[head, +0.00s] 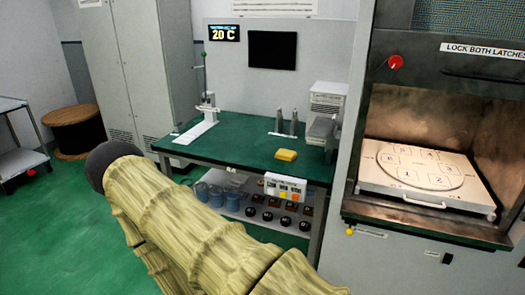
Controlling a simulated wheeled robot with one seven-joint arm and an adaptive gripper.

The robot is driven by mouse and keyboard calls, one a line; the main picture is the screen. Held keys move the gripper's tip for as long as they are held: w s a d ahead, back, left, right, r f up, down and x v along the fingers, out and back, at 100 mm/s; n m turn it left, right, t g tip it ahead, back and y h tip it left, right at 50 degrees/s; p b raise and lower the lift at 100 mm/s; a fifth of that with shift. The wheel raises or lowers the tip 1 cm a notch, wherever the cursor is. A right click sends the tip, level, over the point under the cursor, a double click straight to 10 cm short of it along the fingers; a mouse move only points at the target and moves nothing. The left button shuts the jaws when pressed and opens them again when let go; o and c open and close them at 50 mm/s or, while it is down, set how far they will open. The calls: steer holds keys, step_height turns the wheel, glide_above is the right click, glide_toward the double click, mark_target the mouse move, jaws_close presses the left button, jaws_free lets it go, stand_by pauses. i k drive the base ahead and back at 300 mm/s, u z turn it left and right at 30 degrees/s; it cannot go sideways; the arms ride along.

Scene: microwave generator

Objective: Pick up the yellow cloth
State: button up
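The yellow cloth (286,155) lies as a small folded block on the green top of the workbench (240,152), right of its middle and near the front edge. Nothing touches it from above. My arm, in a tan wrinkled sleeve with a dark rounded end, crosses the foreground in front of the bench. My gripper's fingers do not show.
Metal posts (293,122) stand behind the cloth, and a grey device (320,129) stands to its right. A white stand (208,107) is at the left. Jars (217,196) and dark knobs (268,215) sit below. An open chamber (425,130) with a white tray (470,185) is at the right.

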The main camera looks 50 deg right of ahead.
mark_target(283, 154)
steer(key=z, duration=0.45)
steer(key=i, duration=1)
steer(key=z, duration=0.8)
